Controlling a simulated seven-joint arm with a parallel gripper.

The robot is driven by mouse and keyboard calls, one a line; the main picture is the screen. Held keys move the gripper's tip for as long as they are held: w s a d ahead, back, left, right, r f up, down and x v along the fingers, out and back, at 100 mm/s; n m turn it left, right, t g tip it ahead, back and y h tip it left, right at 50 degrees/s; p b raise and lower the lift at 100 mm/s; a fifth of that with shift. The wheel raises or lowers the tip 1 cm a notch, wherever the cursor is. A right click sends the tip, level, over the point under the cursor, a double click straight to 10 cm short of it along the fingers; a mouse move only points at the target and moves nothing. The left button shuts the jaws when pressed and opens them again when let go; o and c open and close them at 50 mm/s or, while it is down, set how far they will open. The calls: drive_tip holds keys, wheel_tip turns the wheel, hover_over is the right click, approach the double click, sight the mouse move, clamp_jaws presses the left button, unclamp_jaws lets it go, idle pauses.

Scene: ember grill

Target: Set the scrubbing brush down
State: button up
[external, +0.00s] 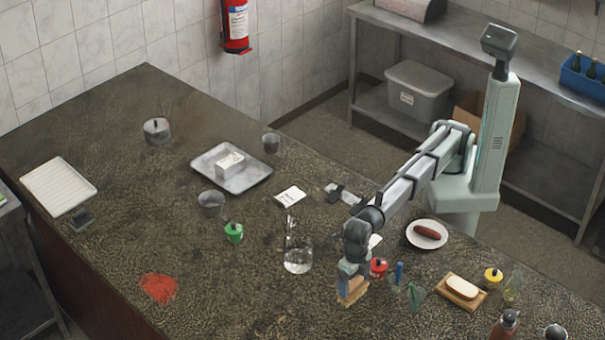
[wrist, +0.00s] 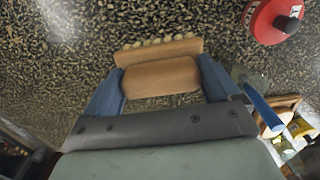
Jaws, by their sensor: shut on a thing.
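The scrubbing brush (external: 352,291) has a tan wooden body and pale bristles. In the wrist view the brush (wrist: 160,76) sits between the two blue fingers of my gripper (wrist: 155,88), with its bristle edge on the far side. My gripper (external: 352,283) is shut on it. In the external view the brush is at or just above the dark speckled counter (external: 250,300); I cannot tell whether it touches. A red smear (external: 158,288) lies on the counter at the left.
A red-lidded item (external: 379,267) stands close behind my gripper, with a blue-handled tool (external: 399,273) and a green item (external: 416,294) to the right. A glass flask (external: 297,255) is on the left. Further right are a bread board (external: 461,291) and sausage plate (external: 426,234). Counter front-left is clear.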

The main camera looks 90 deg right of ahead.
sight(353, 289)
drive_tip(key=shift+f, duration=1.7)
drive_tip(key=shift+f, duration=0.1)
drive_tip(key=o, duration=0.9)
drive_tip(key=shift+c, duration=0.2)
wheel_tip(353, 289, up, 12)
drive_tip(key=shift+r, duration=0.1)
